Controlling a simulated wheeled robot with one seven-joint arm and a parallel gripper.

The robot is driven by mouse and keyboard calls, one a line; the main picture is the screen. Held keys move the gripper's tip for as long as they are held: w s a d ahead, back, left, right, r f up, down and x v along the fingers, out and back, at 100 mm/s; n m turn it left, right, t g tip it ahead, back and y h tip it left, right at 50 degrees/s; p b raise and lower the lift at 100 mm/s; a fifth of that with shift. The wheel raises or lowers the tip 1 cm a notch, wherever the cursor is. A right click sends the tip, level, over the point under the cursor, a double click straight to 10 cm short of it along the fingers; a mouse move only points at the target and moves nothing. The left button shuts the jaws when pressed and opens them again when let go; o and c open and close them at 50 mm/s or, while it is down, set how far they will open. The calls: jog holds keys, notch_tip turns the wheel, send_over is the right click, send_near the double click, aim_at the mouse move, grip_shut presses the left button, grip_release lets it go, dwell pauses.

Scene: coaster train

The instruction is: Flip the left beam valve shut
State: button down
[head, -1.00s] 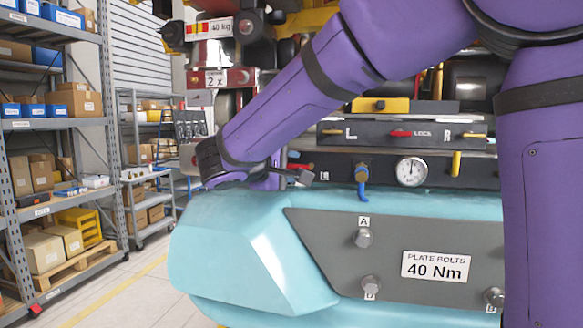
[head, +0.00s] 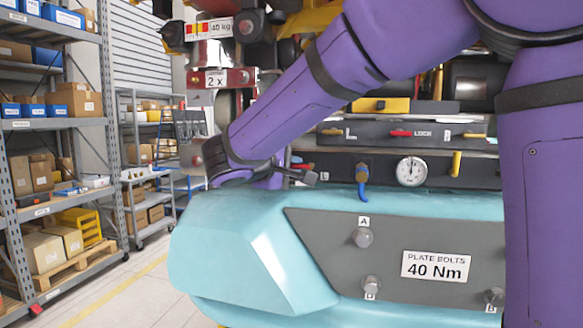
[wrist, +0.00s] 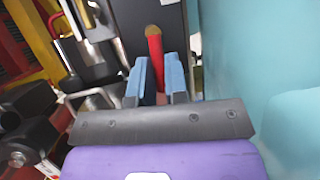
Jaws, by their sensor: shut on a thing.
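A red lever handle (wrist: 155,48) comes out of a brass-coloured fitting (wrist: 152,30) on a dark panel in the wrist view. My gripper (wrist: 157,62) has its two blue fingers on either side of this handle and is shut on it. The handle's far end is hidden between the fingers. In the head view my arm reaches to the left end of the dark valve panel (head: 335,167), and my fingers are largely hidden there. A small red part (head: 297,166) shows at that end. Along the panel, a blue lever (head: 362,180) hangs down and a yellow lever (head: 456,163) stands upright.
A round gauge (head: 411,171) sits between the blue and yellow levers. A teal housing (head: 225,245) bulges out just below the panel, and a teal surface (wrist: 255,60) is close on the right in the wrist view. Shelves (head: 60,125) stand far left beyond open floor.

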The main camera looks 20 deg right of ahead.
aim_at(310, 156)
jog(key=m, duration=0.1)
jog(key=r+m+y, duration=0.1)
jog(key=m+y, duration=0.1)
jog(key=shift+s+d+r, duration=0.15)
jog(key=shift+d+r, duration=0.05)
jog(key=shift+d, duration=0.05)
jog(key=m, duration=0.1)
jog(key=m+y, duration=0.1)
jog(key=r+m+t+y, duration=0.1)
jog(key=shift+s+d, duration=0.3)
jog(key=shift+d, duration=0.05)
jog(key=m+y, duration=0.1)
jog(key=d+m+t+y, duration=0.1)
jog(key=m, duration=0.1)
jog(key=shift+s+r+t, duration=0.3)
jog(key=shift+s+r, duration=0.1)
jog(key=shift+s+d+m+t+y, duration=0.3)
jog(key=shift+m+y, duration=0.2)
jog(key=shift+m, duration=0.2)
jog(key=shift+s+d+m+t+y, duration=0.1)
jog(key=shift+d+m+t+y, duration=0.1)
jog(key=shift+m+t+y, duration=0.4)
jog(key=c, duration=1.1)
grip_release()
jog(key=v, duration=1)
jog(key=shift+s+a+r, duration=0.2)
jog(key=shift+s+r, duration=0.05)
